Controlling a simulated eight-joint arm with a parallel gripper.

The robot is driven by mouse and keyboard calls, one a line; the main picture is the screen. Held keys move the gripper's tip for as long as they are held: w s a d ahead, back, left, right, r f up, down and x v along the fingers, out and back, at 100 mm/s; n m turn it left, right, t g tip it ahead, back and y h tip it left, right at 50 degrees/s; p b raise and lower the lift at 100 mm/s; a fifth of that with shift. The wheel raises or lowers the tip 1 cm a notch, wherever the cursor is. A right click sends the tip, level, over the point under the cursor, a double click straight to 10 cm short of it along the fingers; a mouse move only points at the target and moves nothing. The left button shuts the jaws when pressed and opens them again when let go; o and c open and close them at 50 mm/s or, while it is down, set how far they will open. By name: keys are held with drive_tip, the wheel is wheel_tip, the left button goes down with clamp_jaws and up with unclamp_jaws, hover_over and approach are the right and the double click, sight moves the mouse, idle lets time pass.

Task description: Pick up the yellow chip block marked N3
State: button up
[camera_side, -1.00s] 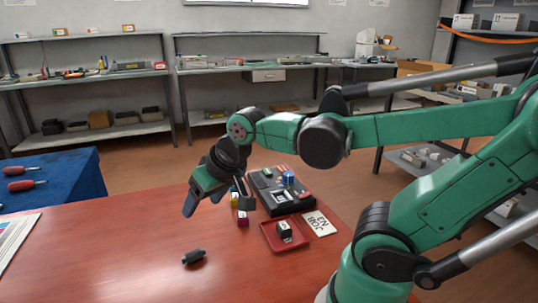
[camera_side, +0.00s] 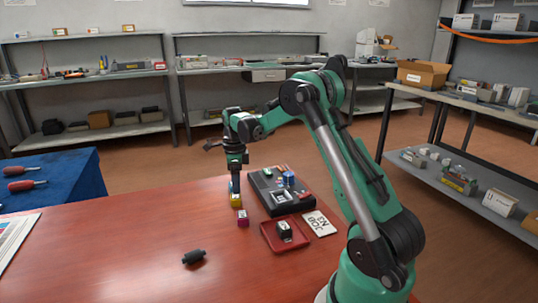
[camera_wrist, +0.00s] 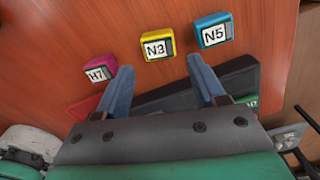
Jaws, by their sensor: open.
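The yellow chip block marked N3 (camera_wrist: 158,46) sits on the red-brown table, its label facing up in the wrist view. It shows in the side view (camera_side: 236,201) below my gripper (camera_side: 236,184). In the wrist view, the two blue-grey fingers of my gripper (camera_wrist: 160,66) are spread wide and empty, with the yellow block just beyond the gap between their tips. A magenta block marked H7 (camera_wrist: 97,73) lies left of it and a blue block marked N5 (camera_wrist: 213,30) right of it.
A black tray (camera_side: 268,200) with several small items stands right of the block. A red dish (camera_side: 270,246) holds a dark block (camera_side: 284,230), beside a white card reading JOB N3 (camera_side: 320,223). A black roller (camera_side: 194,257) lies in front. The table's left middle is clear.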

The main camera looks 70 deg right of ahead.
sight(237, 196)
drive_tip(key=shift+f, duration=2.4)
clamp_jaws()
drive_tip(key=shift+r, duration=0.1)
